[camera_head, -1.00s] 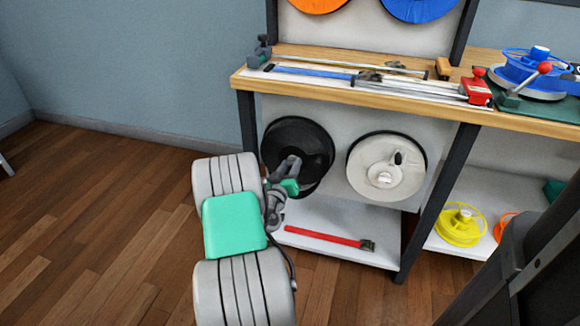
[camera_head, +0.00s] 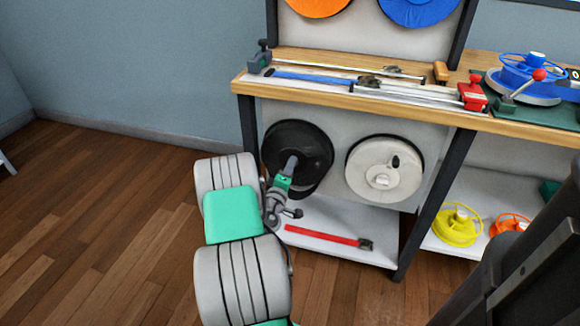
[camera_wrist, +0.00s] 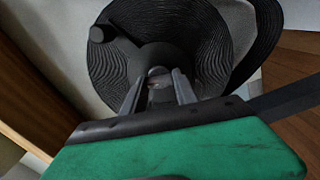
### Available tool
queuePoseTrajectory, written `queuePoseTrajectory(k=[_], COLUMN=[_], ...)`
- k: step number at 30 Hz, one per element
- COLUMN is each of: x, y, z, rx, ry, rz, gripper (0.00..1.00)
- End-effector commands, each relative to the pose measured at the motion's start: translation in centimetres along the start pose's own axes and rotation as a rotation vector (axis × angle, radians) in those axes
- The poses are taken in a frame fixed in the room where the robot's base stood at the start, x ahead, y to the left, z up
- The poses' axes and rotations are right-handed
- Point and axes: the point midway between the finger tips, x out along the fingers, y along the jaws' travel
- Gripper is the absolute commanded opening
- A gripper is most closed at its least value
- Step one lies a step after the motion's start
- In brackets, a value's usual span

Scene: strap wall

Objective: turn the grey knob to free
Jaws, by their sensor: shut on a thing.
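The black spool disc (camera_head: 309,140) hangs under the bench top, at the left; it also fills much of the wrist view (camera_wrist: 205,30). A crank with a dark handle (camera_wrist: 99,34) sticks out from its hub. My gripper (camera_head: 291,165) reaches the disc's middle from the front. In the wrist view my gripper (camera_wrist: 157,76) has its two fingers on either side of a small grey knob (camera_wrist: 156,83) at the hub, shut on it. The fingers hide most of the knob, so its turned position cannot be read.
A white spool (camera_head: 372,184) with a dark crank handle hangs to the right of the black one. A red strap (camera_head: 322,236) lies on the low shelf. Metal rails and a red-ended tool (camera_head: 473,92) lie on the bench top. Floor at left is free.

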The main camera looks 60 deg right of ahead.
Motion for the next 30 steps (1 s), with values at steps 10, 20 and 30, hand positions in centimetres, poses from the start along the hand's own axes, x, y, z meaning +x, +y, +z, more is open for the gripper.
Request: queuePoseTrajectory(k=[10, 20, 30], x=[-0.01, -0.03, -0.03], y=[0.04, -0.05, -0.06], z=[-0.04, -0.01, 0.00], rx=[-0.192, -0.247, -0.247], ry=[0.001, 0.001, 0.001], rz=[0.000, -0.001, -0.001], gripper=[0.00, 0.00, 0.36])
